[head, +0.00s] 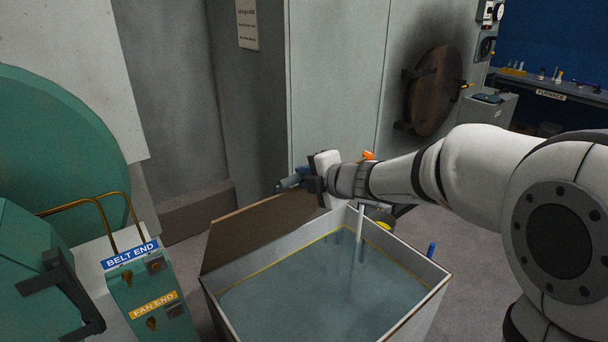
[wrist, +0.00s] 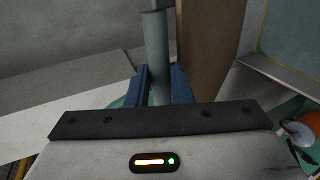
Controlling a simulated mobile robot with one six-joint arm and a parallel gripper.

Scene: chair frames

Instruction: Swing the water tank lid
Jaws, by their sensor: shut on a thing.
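The water tank (head: 431,296) is an open pale box filled with water, in the lower middle of the head view. Its brown lid (head: 255,231) stands tilted up along the tank's left side; its edge shows in the wrist view (wrist: 210,45). My gripper (head: 305,184) is at the lid's far upper end. In the wrist view its blue fingers (wrist: 160,88) are shut on a grey round handle bar (wrist: 156,45) beside the lid. The lid's hinge is not clearly seen.
A teal control box (head: 150,295) with brass rails and labels stands left of the tank. A grey cabinet (head: 330,80) is behind, with a round brown hatch (head: 434,90) to its right. A white upright pipe (head: 360,222) stands in the tank. A blue-topped post (head: 431,250) is at its right.

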